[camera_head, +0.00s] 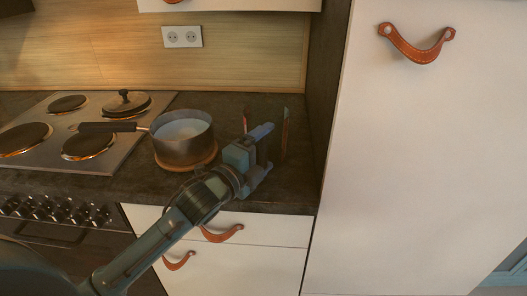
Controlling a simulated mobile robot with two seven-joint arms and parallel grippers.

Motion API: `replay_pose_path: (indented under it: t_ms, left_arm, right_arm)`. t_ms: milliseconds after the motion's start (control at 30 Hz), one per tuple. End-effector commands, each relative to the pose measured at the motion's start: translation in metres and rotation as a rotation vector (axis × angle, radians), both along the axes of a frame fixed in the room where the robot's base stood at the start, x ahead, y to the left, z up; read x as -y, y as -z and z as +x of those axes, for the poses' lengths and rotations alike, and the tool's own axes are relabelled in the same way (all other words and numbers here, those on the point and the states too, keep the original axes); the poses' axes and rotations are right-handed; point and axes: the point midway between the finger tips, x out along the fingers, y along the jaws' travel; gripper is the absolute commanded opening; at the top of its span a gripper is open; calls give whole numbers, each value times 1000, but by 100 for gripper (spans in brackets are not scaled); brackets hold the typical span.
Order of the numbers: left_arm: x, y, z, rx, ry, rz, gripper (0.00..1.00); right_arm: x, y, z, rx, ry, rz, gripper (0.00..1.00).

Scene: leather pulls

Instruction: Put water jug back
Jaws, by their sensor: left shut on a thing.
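My left gripper (266,140) reaches in from the lower left over the right end of the dark countertop. It is shut on a dark upright thing with reddish-brown edges (285,130), which looks like the water jug. The gripper covers most of this thing, so its shape and whether its base touches the counter cannot be told. My right gripper is not in view.
A saucepan (183,150) with pale contents stands on a round wooden board just left of the gripper, its handle pointing left over the stove (75,165). A lid (123,103) lies on the stove. A tall white cabinet (420,170) closes off the right side.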

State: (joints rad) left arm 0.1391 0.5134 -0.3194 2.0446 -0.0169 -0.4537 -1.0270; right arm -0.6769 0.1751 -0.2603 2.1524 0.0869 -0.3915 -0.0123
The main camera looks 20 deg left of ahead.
Motion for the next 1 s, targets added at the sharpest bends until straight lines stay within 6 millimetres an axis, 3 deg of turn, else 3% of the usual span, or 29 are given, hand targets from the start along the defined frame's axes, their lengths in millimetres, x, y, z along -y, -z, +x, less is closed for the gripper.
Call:
replay_pose_path:
  t_ms: [267,300,433,733,1000]
  left_arm:
    - [0,2,0,3,0,1,36]
    - [0,2,0,2,0,2,89]
    - [0,2,0,1,0,1,100]
    - [0,-4,0,2,1,0,100]
    - [-13,2,-44,-3,0,4,100]
  right_arm:
    - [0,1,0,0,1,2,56]
    - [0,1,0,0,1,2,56]
    - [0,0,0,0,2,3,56]
    - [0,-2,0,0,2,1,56]
    - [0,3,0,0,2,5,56]
